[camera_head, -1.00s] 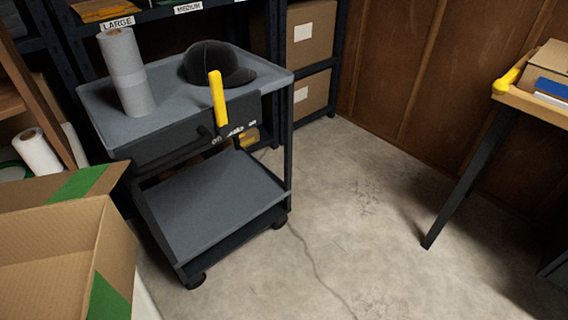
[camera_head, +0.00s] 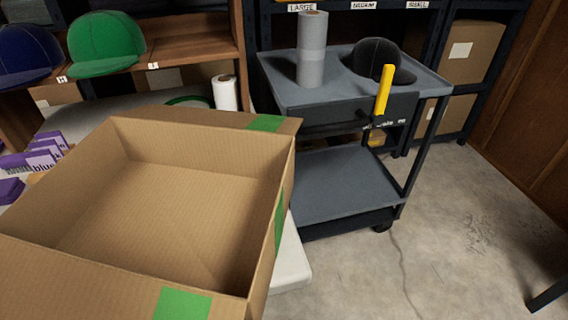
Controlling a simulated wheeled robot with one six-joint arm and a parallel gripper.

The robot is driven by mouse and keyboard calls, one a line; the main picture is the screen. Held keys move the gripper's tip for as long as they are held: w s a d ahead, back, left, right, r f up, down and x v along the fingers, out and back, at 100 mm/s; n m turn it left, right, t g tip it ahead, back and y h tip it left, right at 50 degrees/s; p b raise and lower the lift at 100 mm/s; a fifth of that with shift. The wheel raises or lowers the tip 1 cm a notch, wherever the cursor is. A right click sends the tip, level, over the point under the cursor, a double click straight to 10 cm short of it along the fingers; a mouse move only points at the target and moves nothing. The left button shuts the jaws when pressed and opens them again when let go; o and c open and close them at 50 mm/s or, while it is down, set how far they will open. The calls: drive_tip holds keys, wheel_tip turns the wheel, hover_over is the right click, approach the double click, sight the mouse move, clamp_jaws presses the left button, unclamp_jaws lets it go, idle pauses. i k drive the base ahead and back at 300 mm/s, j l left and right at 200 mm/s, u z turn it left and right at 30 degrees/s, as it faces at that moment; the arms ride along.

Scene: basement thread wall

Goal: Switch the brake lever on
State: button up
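The yellow brake lever (camera_head: 384,90) stands nearly upright on the front face of the grey cart (camera_head: 322,94), toward its right side. Small white lettering (camera_head: 390,123) shows on the dark panel by the lever's base, too small to read surely. A black cap (camera_head: 376,62) and a grey roll (camera_head: 312,50) are on the cart's top. My gripper is in neither frame, so its state is hidden.
A large open, empty cardboard box (camera_head: 170,205) with green tape fills the left foreground, in front of the cart. Shelves with caps (camera_head: 106,42) stand at the back left. Concrete floor (camera_head: 450,240) is clear right of the cart. A dark table leg (camera_head: 548,293) shows at lower right.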

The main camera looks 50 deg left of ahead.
sight(377, 118)
drive_tip(key=u, duration=1.7)
drive_tip(key=i+l, duration=0.15)
drive_tip(key=l, duration=0.15)
